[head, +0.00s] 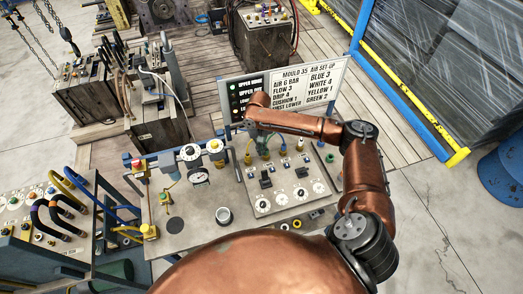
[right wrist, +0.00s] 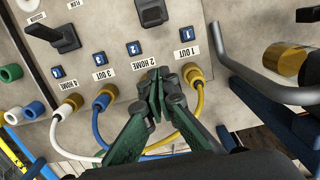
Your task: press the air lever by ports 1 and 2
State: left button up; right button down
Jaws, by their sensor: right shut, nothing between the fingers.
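The black air lever by ports 1 and 2 (right wrist: 150,10) is at the top edge of the right wrist view, partly cut off; in the head view it is on the grey valve panel (head: 240,190). Port 1 (right wrist: 192,73) has a gold fitting with a yellow hose. Port 2 is largely hidden behind my fingers. My right gripper (right wrist: 162,80) is shut and empty, its green fingers over the port row, apart from the lever. It also shows in the head view (head: 262,143), under my forearm. My left gripper is not in view.
A second black lever (right wrist: 62,38) is by ports 3 and 4. Hoses loop close to my fingers. A grey bent tube (right wrist: 245,75) stands at the right. The set-up sign (head: 310,85) stands behind the panel. A cup (head: 224,216) and gauge (head: 198,176) are to the left.

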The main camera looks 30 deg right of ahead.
aim_at(265, 177)
jog(key=f, duration=0.6)
jog(key=shift+s+a+f+p, duration=0.1)
jog(key=shift+s+f+p, duration=0.2)
jog(key=shift+p, duration=0.1)
jog(key=shift+s+p, duration=0.35)
jog(key=shift+s+a+r+p, duration=0.15)
jog(key=shift+s+r+p, duration=0.15)
jog(key=shift+s, duration=0.2)
jog(key=shift+s+a+r+p, duration=0.15)
jog(key=shift+s+r+p, duration=0.1)
jog(key=shift+s, duration=0.2)
jog(key=shift+s+r, duration=0.1)
jog(key=shift+s, duration=0.4)
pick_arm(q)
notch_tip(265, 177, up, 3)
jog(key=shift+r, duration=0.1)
pick_arm(e)
jog(key=shift+a, duration=0.1)
